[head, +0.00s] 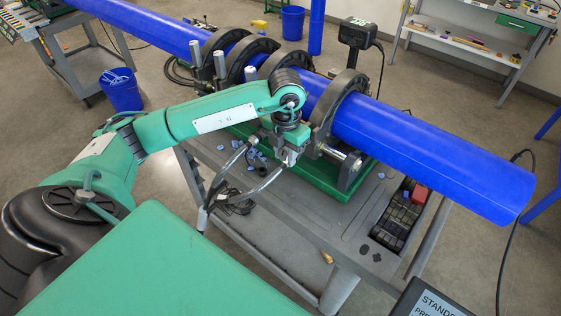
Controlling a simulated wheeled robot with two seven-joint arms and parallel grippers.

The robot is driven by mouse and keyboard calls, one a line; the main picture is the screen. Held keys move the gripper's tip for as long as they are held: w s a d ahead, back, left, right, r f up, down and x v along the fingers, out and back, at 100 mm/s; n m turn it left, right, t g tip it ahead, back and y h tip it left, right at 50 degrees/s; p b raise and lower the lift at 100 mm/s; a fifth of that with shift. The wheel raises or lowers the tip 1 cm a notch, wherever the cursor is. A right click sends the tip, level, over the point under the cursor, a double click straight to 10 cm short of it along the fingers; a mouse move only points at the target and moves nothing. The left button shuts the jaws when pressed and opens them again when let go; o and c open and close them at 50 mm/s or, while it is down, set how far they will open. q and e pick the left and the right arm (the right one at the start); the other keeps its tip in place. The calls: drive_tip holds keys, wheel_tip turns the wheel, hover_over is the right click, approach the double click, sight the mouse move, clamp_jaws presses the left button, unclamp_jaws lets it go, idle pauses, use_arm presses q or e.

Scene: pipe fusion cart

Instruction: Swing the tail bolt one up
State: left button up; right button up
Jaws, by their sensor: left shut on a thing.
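The blue pipe (430,150) lies through several dark ring clamps on the cart. My left gripper (291,157) is beside the near-right clamp (343,100), low on its left side. It is shut on a small metal part there, which looks like the tail bolt, but the fingers hide most of it. A silver cylinder (338,153) lies about level at the foot of this clamp, just right of the gripper. Three metal bolts (220,65) stand upright at the clamps farther left. My right gripper is out of view.
Bent metal handle bars (262,186) stand close below the gripper. The grey cart top (300,215) has small blue scraps near the clamps. A black tray (398,220) with a red item is at the right. A black box (358,33) stands behind the pipe.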

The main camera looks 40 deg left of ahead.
use_arm(q)
drive_tip(key=shift+r, duration=0.15)
drive_tip(key=shift+w+r+p, duration=0.25)
drive_tip(key=shift+w+r, duration=0.05)
drive_tip(key=shift+r, duration=0.2)
drive_tip(key=shift+w+r+p, duration=0.2)
drive_tip(key=shift+w+r, duration=0.05)
drive_tip(key=shift+r, duration=0.2)
drive_tip(key=shift+w+r, duration=0.15)
drive_tip(key=shift+r, duration=0.2)
drive_tip(key=shift+w+r+p, duration=0.35)
drive_tip(key=shift+w+r, duration=0.25)
drive_tip(key=shift+r, duration=0.1)
drive_tip(key=shift+w+d+r, duration=0.1)
drive_tip(key=shift+w+r, duration=0.1)
drive_tip(key=shift+r, duration=0.1)
